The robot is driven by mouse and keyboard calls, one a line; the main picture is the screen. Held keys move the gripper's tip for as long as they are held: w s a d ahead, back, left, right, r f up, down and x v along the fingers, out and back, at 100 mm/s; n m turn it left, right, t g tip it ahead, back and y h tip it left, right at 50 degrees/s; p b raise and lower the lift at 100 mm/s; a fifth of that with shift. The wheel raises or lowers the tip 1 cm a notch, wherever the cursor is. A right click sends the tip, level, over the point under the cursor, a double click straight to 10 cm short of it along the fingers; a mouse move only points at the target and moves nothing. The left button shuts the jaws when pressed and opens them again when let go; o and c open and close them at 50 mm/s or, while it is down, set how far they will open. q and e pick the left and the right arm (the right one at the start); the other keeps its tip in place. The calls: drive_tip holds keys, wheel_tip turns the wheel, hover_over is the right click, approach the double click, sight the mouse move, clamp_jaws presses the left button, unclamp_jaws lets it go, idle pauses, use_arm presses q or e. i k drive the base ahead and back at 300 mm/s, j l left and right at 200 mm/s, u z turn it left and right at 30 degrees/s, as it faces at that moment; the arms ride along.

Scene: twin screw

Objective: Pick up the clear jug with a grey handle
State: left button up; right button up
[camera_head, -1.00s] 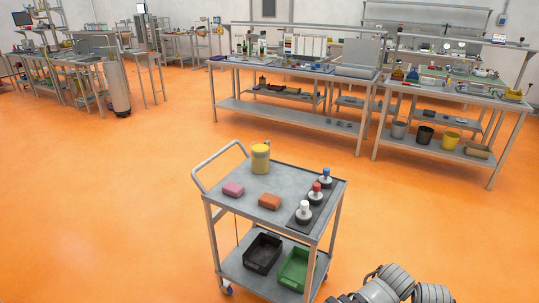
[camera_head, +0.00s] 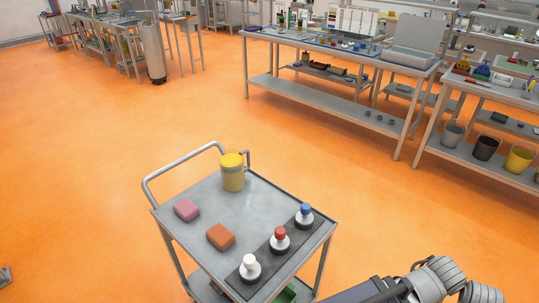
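I cannot make out a clear jug with a grey handle in the head view. My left gripper is not visible.
The grey cart (camera_head: 205,203) holds a pink block (camera_head: 186,209), an orange block (camera_head: 220,236) and bottles with white (camera_head: 250,270), red (camera_head: 280,241) and blue (camera_head: 305,216) caps. Workbenches (camera_head: 330,107) with small items stand behind. Orange floor (camera_head: 90,150) is open on the left.

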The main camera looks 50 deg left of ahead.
sight(232, 171)
drive_tip(key=i, duration=3.25)
drive_tip(key=i+u, duration=0.1)
drive_tip(key=u, duration=4.65)
drive_tip(key=i+u, duration=0.15)
drive_tip(key=i, duration=0.35)
